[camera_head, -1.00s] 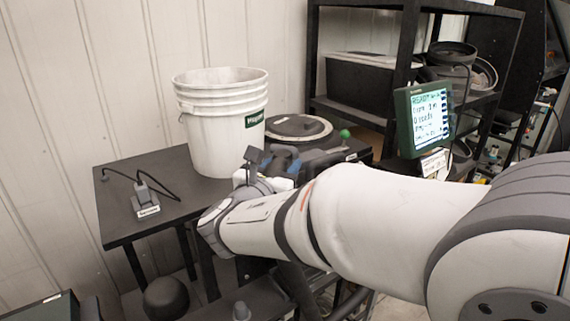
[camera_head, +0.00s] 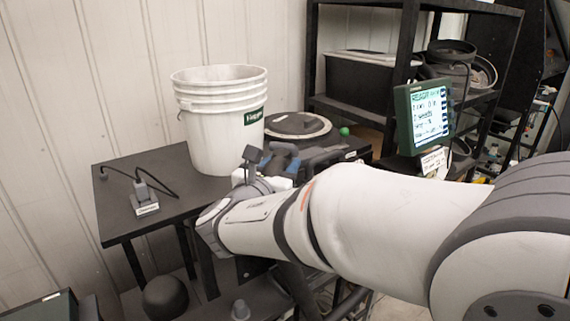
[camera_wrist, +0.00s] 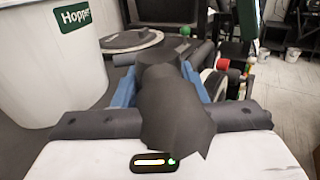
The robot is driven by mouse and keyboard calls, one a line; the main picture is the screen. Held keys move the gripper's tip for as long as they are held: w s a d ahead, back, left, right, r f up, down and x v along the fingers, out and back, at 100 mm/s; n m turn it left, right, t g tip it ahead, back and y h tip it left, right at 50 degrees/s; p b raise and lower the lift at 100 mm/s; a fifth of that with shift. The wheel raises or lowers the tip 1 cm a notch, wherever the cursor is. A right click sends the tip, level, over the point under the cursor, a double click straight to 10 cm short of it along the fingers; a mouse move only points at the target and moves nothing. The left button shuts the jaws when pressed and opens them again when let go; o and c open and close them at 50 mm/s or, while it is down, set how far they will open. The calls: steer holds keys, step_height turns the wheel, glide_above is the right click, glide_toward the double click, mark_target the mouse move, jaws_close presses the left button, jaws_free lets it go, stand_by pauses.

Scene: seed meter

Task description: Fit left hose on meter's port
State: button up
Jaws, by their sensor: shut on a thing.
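The hose fills the middle of that view and hides what lies straight ahead. I cannot tell whether its far end touches anything. The meter and its port are not clearly seen; a red-capped part (camera_wrist: 235,74) shows just right of the fingers.
A white hopper bucket (camera_head: 218,135) stands on the black table (camera_head: 120,205), with a round dark lid (camera_head: 297,126) behind it. A labelled plug block with a cable (camera_head: 145,197) lies at left. A green-framed screen (camera_head: 424,115) stands at right before a black shelf (camera_head: 360,118).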

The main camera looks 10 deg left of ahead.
steer(key=shift+f+b, duration=0.45)
steer(key=shift+f, duration=0.05)
steer(key=o, duration=1.2)
steer(key=s, duration=0.2)
steer(key=s+b, duration=0.1)
steer(key=s, duration=0.2)
steer(key=s+a, duration=0.1)
steer(key=s, duration=0.1)
steer(key=shift+s+a, duration=0.1)
steer(key=shift+s, duration=0.3)
